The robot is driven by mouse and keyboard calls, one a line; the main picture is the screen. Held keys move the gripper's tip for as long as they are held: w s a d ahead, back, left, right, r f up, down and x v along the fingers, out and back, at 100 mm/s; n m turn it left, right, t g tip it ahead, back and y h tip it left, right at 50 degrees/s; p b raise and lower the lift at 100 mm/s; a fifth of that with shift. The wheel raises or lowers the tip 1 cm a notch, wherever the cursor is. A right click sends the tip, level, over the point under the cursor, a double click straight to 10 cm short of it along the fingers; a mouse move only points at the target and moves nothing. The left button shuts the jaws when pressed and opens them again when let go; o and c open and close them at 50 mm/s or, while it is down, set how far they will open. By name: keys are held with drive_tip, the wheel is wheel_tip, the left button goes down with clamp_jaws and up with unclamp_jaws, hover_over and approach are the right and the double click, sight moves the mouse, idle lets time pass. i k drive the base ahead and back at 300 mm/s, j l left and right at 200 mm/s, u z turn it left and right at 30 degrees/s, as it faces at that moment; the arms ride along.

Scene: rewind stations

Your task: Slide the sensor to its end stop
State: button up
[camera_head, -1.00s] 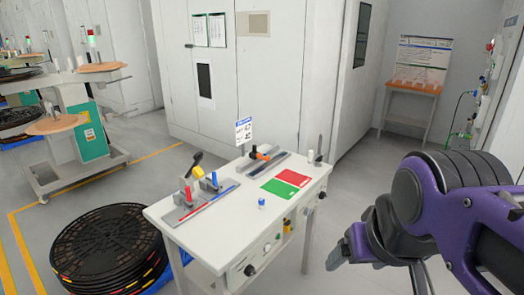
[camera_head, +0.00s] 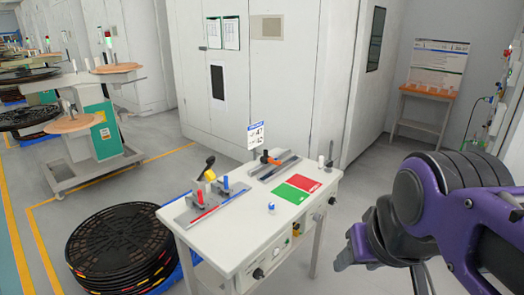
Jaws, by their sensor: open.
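A grey rail fixture (camera_head: 218,206) lies on the left of the white bench (camera_head: 247,241), with a red post (camera_head: 199,197), a blue post (camera_head: 226,184), a yellow part (camera_head: 210,176) and a black-knobbed lever (camera_head: 209,161). A second rail fixture (camera_head: 286,165) at the back carries an orange-and-black part (camera_head: 271,158). I cannot tell for sure which sliding part is the sensor, nor where its end stop is. My gripper (camera_head: 350,254) is open and empty, at the lower right, off the bench's right side and apart from both fixtures.
Green (camera_head: 292,194) and red (camera_head: 305,181) patches and a small blue-capped item (camera_head: 271,208) are on the bench top. A sign (camera_head: 255,136) stands at its back. Black reels (camera_head: 122,245) are stacked at left. The floor right of the bench is clear.

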sight(265, 159)
drive_tip(key=i+l+u, duration=0.15)
drive_tip(key=u, duration=0.3)
drive_tip(key=i+l+u, duration=0.1)
drive_tip(key=u, duration=0.35)
drive_tip(key=i+l+u, duration=0.2)
drive_tip(key=l, duration=0.2)
drive_tip(key=l+u, duration=0.25)
drive_tip(key=l, duration=0.2)
drive_tip(key=i+l+u, duration=0.1)
drive_tip(key=l, duration=0.3)
drive_tip(key=i+l+u, duration=0.1)
drive_tip(key=l, duration=0.35)
drive_tip(key=i+l+u, duration=0.1)
drive_tip(key=l, duration=1.55)
drive_tip(key=i+u, duration=0.05)
drive_tip(key=i, duration=0.05)
